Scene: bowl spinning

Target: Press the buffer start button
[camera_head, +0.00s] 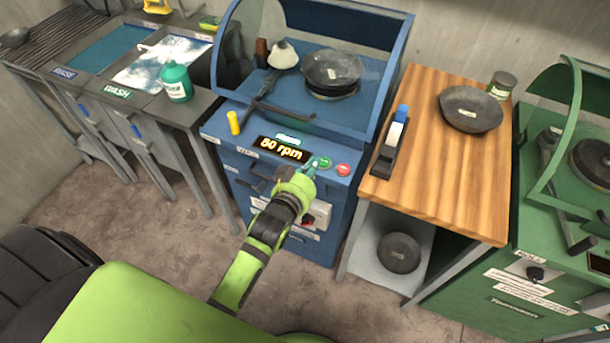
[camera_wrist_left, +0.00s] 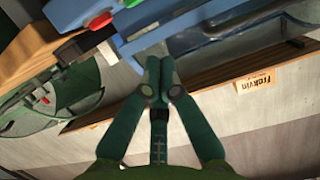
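The blue buffer machine (camera_head: 225,128) stands in the middle of the head view, with a lit rpm display (camera_head: 283,149) on its front panel. A green button (camera_head: 325,162) and a red button (camera_head: 343,170) sit to the right of the display. My left gripper (camera_head: 312,167) is at the panel, just left of the green button; I cannot tell whether it touches. In the left wrist view its fingertips (camera_wrist_left: 158,62) meet with nothing between them. The green button (camera_wrist_left: 132,2) is cut by the top edge there, near the red button (camera_wrist_left: 98,20). My right gripper is out of view.
A dark bowl (camera_head: 333,67) sits inside the buffer's hood. To the right, a wooden-topped table (camera_head: 430,190) holds another bowl (camera_head: 471,108) and a blue-and-black tool (camera_head: 391,143). A green machine (camera_head: 535,250) stands further right. Wash sinks (camera_head: 105,50) and a green bottle (camera_head: 177,82) are left.

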